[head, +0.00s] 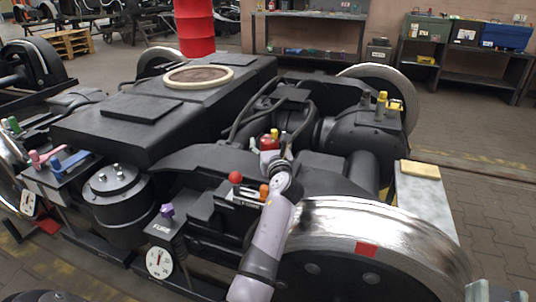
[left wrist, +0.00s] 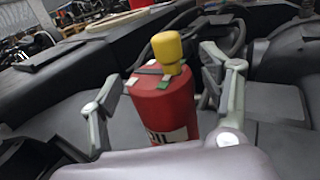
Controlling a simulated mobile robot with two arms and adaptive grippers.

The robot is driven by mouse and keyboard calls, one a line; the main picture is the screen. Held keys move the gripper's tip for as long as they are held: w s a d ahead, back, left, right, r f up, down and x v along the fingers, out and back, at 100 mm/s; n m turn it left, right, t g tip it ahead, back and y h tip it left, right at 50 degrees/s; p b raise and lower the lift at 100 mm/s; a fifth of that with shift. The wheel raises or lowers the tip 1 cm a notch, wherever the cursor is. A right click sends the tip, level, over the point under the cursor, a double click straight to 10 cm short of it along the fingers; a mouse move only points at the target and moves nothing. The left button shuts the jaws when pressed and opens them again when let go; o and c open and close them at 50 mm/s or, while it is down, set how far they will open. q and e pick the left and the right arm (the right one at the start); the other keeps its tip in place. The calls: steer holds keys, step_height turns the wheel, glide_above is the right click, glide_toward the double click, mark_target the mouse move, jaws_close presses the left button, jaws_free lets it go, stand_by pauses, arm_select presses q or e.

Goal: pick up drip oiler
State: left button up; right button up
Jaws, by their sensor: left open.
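The drip oiler is a red cylinder with a yellow cap and a white label. It stands among the bogie's dark parts in the head view (head: 268,143) and fills the middle of the left wrist view (left wrist: 162,105). My left gripper (head: 281,160) is just in front of it in the head view. In the left wrist view its open fingers (left wrist: 165,90) are on either side of the red body, with a gap visible at the left. Contact at the right finger is unclear. The oiler's base is hidden. A grey-green part at the head view's bottom right may be my right gripper (head: 495,291).
A shiny wheel (head: 365,235) lies close to my left arm. A lever with a red knob (head: 235,177) and an orange piece (head: 264,192) are beside the gripper. Workbenches (head: 308,17) are at the back.

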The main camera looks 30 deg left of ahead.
arm_select(q)
steer(key=shift+c, duration=0.6)
steer(key=c, duration=1.2)
